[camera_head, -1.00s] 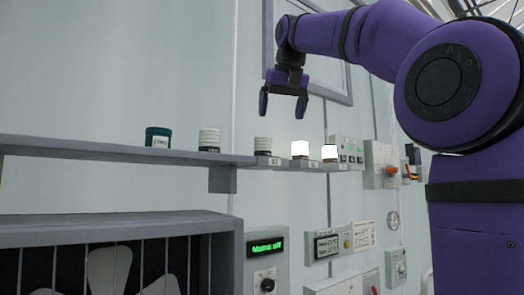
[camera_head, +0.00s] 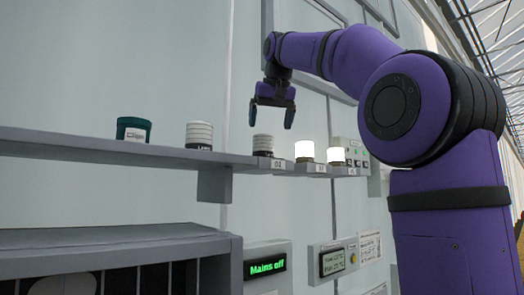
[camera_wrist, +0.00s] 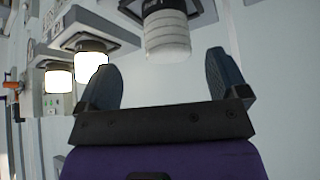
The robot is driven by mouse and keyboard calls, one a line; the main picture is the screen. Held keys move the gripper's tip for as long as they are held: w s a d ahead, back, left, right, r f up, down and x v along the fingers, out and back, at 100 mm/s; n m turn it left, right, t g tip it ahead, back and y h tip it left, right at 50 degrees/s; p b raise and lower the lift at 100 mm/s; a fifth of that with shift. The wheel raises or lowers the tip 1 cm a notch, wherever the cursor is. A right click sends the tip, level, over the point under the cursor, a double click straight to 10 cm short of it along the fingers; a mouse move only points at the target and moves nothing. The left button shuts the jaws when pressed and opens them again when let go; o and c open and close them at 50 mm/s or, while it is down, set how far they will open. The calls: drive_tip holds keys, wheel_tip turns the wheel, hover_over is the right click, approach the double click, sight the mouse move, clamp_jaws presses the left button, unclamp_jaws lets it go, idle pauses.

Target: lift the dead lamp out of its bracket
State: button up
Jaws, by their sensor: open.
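The dead lamp (camera_head: 263,145) is unlit, white and ribbed, and stands upright in its bracket (camera_head: 267,162), marked 01, on the wall shelf. My gripper (camera_head: 271,115) is open and empty, fingers pointing down, just above this lamp. In the wrist view the lamp (camera_wrist: 166,33) hangs upside down in the picture, beyond and between the spread fingertips (camera_wrist: 162,65), with no visible contact. Two lit lamps stand to the right in the head view, one nearer (camera_head: 304,151) and one farther (camera_head: 336,155).
Another unlit white lamp (camera_head: 199,135) and a dark green tin (camera_head: 134,129) stand on the shelf (camera_head: 90,147) to the left. A panel display (camera_head: 267,266) reads "Mains off". A switch box (camera_head: 355,155) lies beyond the lit lamps.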

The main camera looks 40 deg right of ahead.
sight(263, 145)
drive_tip(key=x, duration=0.2)
drive_tip(key=shift+w+f, duration=0.2)
drive_tip(key=shift+f, duration=0.05)
drive_tip(key=x, duration=0.4)
drive_tip(key=shift+w+a+r, duration=0.2)
drive_tip(key=shift+w+a, duration=0.1)
drive_tip(key=shift+w+d+f, duration=0.15)
drive_tip(key=shift+w+f, duration=0.2)
drive_tip(key=shift+f, duration=0.2)
drive_tip(key=c, duration=1.1)
